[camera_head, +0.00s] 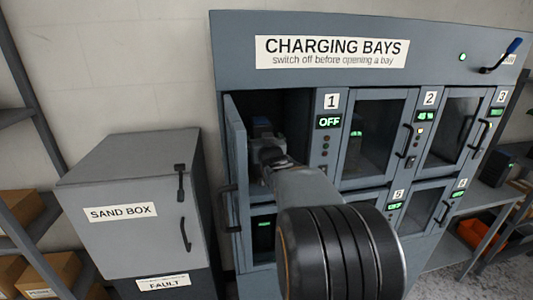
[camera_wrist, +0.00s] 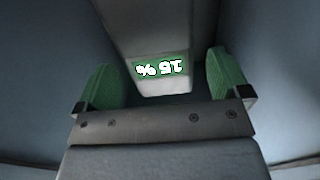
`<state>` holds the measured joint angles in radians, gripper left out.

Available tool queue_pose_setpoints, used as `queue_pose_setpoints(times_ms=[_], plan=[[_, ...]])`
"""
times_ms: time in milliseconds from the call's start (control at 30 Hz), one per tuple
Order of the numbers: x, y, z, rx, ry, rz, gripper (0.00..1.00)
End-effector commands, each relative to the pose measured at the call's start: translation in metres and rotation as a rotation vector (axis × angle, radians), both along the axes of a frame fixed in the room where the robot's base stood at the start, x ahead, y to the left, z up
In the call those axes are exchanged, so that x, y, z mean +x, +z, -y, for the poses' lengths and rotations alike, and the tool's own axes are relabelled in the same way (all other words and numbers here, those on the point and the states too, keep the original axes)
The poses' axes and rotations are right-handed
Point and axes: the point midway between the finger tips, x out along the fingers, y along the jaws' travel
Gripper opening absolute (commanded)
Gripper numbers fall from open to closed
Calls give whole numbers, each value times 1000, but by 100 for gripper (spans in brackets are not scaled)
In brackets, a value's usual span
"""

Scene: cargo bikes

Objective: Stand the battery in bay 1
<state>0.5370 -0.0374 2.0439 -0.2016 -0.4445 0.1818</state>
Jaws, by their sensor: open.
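Bay 1 (camera_head: 293,105) is at the upper left of the charging cabinet, with its door (camera_head: 237,160) swung open to the left and its display reading OFF. My arm reaches into this bay, and my gripper (camera_head: 266,150) is inside it, partly hidden by my own arm. In the wrist view, my gripper (camera_wrist: 165,84) has its two green pads spread apart. The grey battery (camera_wrist: 160,38), with a display reading 15 % upside down, shows between and beyond the pads, with a gap on each side. Its base is hidden, so I cannot tell how it rests.
The other bays, such as bay 2 (camera_head: 378,135), have shut glazed doors. A blue-handled lever (camera_head: 503,55) is at the cabinet's upper right. A grey sand box (camera_head: 130,205) stands left of the cabinet, near the open door. Shelves with boxes (camera_head: 22,205) are at the far left.

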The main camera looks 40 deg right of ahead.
Motion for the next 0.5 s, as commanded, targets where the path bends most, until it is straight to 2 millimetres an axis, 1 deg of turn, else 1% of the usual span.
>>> queue_pose_setpoints(times_ms=[33, 200, 333, 500], plan=[[-10, -1, -5, -1, -1, 3, 95], [-37, -1, -18, -1, 0, 2, 95], [-53, 0, -26, -1, 0, 2, 95], [-66, -1, -32, 0, 0, 0, 95]])
